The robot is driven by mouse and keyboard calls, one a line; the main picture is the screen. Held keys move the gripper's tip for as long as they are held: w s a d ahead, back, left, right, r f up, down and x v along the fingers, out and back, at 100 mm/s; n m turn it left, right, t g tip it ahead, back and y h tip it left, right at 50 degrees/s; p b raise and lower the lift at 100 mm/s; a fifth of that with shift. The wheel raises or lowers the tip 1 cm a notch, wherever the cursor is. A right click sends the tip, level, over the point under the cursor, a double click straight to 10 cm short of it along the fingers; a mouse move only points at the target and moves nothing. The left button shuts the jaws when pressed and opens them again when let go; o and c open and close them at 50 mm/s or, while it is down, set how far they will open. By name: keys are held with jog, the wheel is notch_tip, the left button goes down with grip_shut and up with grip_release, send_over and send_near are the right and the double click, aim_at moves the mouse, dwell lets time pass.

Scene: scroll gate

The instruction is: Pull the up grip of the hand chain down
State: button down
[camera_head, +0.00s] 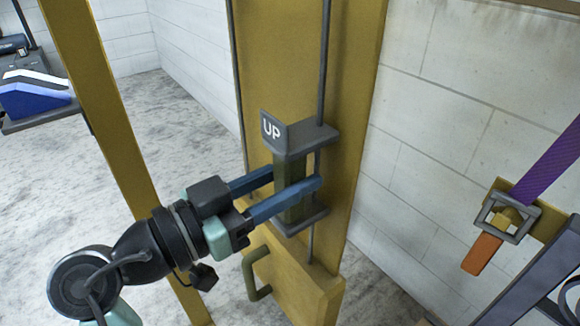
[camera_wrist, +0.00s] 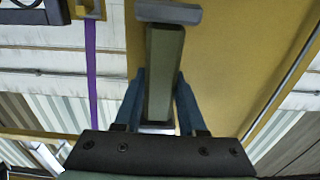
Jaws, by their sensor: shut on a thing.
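The up grip (camera_head: 289,180) is an olive-green upright bar between two dark grey plates, with a grey "UP" label (camera_head: 272,130) at its top left. It sits on a dark vertical chain or rod (camera_head: 324,60) in front of a yellow post (camera_head: 281,50). My gripper (camera_head: 293,182) has its two blue fingers on either side of the green bar, shut on it between the plates. In the wrist view the green bar (camera_wrist: 164,75) stands between the blue fingers (camera_wrist: 160,102), with a grey plate at its far end.
A yellow box with an olive handle (camera_head: 257,277) is low on the post, just below the grip. A purple strap with a grey buckle and orange end (camera_head: 483,252) hangs at right. Another yellow post (camera_head: 97,100) stands at left. A blue and grey object (camera_head: 35,98) lies far left.

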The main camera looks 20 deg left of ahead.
notch_tip(320, 180, down, 10)
jog(key=b, duration=0.5)
jog(key=shift+r, duration=0.1)
jog(key=shift+c, duration=2.4)
grip_release()
jog(key=shift+r, duration=0.25)
jog(key=shift+s+a, duration=0.15)
jog(key=p, duration=0.2)
send_near(287, 230)
jog(key=a+f, duration=0.2)
jog(key=shift+a+f, duration=0.1)
jog(key=shift+f, duration=0.3)
